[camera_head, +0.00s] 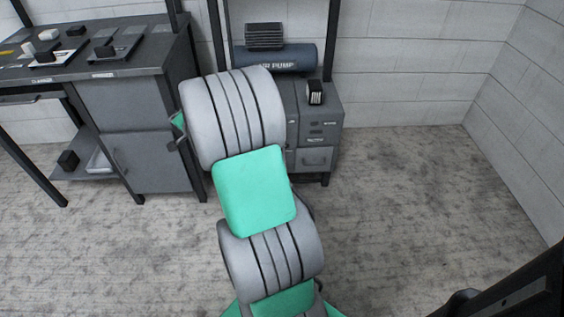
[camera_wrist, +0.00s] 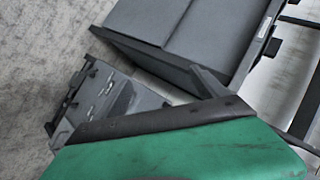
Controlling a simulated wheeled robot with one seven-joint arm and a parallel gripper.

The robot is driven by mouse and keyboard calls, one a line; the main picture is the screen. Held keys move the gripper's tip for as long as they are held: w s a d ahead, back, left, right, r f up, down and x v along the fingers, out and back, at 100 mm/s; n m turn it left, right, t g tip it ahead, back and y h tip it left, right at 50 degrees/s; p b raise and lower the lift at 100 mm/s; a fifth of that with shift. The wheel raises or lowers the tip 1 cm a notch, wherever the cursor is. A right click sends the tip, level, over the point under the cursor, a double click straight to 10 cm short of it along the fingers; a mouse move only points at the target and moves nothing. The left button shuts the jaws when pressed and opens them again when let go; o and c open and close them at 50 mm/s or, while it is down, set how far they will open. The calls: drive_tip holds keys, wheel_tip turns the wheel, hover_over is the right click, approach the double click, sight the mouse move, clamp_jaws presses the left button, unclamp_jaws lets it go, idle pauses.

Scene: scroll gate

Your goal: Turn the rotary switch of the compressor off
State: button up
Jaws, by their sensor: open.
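The compressor (camera_head: 290,58) is a dark blue tank marked "AIR PUMP", with a black finned block on top. It sits on a grey cabinet at the back in the head view, and my arm hides its lower left. I cannot make out its rotary switch in either view. My gripper (camera_head: 176,143) shows only as a small dark part at the left of my arm, in front of the workbench; it is open, with nothing seen in it. In the wrist view a large green and black part of mine covers the lower middle, and the compressor is not recognisable there.
A grey workbench (camera_head: 145,68) with trays and small blocks stands at the left, close to my arm. A drawer cabinet (camera_head: 318,130) carries a small black-and-white box (camera_head: 315,92). Dark posts rise beside the compressor. The floor (camera_head: 400,190) at the right is clear.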

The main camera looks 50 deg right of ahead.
drive_tip(key=shift+o, duration=0.5)
drive_tip(key=d+f+m+t+h+b, duration=0.1)
drive_tip(key=d+f+m+h+b, duration=0.1)
drive_tip(key=d+f, duration=0.8)
drive_tip(key=shift+w+f+m+b, duration=0.35)
drive_tip(key=shift+f+m+b, duration=0.35)
drive_tip(key=shift+m, duration=0.5)
drive_tip(key=s+d+f+m+h+b, duration=0.45)
drive_tip(key=s+d+f+m, duration=0.25)
drive_tip(key=d+f, duration=0.4)
drive_tip(key=s+d+f+m+h+b, duration=0.5)
drive_tip(key=d+f+m, duration=0.35)
drive_tip(key=d, duration=0.35)
drive_tip(key=shift+n+y, duration=0.35)
drive_tip(key=shift+n, duration=0.1)
drive_tip(key=b+x, duration=0.1)
drive_tip(key=x, duration=0.1)
drive_tip(key=b+x, duration=0.1)
drive_tip(key=x, duration=0.3)
drive_tip(key=shift+s+d+f+b, duration=0.1)
drive_tip(key=shift+s+d+b, duration=0.2)
drive_tip(key=shift+d+b, duration=0.15)
drive_tip(key=shift+c, duration=0.4)
drive_tip(key=c, duration=1.3)
